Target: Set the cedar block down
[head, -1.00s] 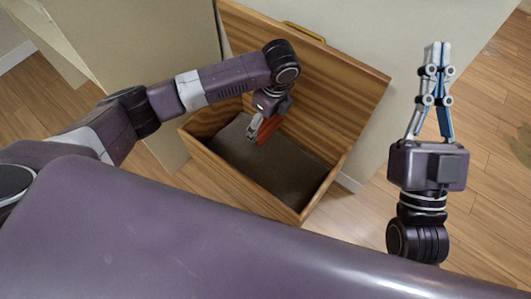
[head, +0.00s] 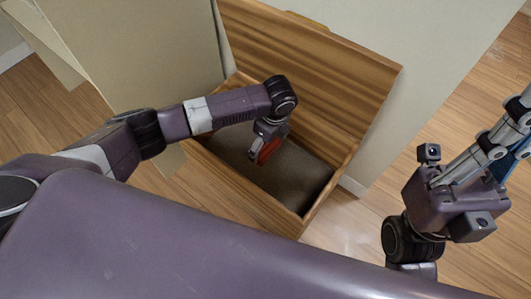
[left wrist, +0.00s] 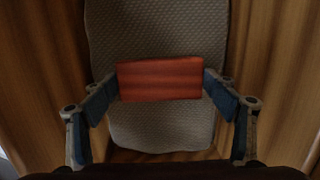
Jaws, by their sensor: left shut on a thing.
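The cedar block (head: 268,151) is a reddish, oblong block. It is held by my left gripper (head: 262,154) inside the open wooden chest (head: 235,172). In the left wrist view the block (left wrist: 160,79) sits between the two fingers, which press its short ends. Behind it is a grey textured surface (left wrist: 155,30) with rounded corners. I cannot tell whether the block touches that surface. My right gripper (head: 510,135) is at the right edge of the head view, away from the chest. Its fingertips are cut off by the frame.
The chest's lid (head: 310,55) stands raised at the back, with a brass-coloured handle (head: 305,19) on its top edge. A beige panel (head: 130,50) stands left of the chest, close to my left arm. A pale wall (head: 430,60) is behind. Wooden floor (head: 350,225) is clear at the right.

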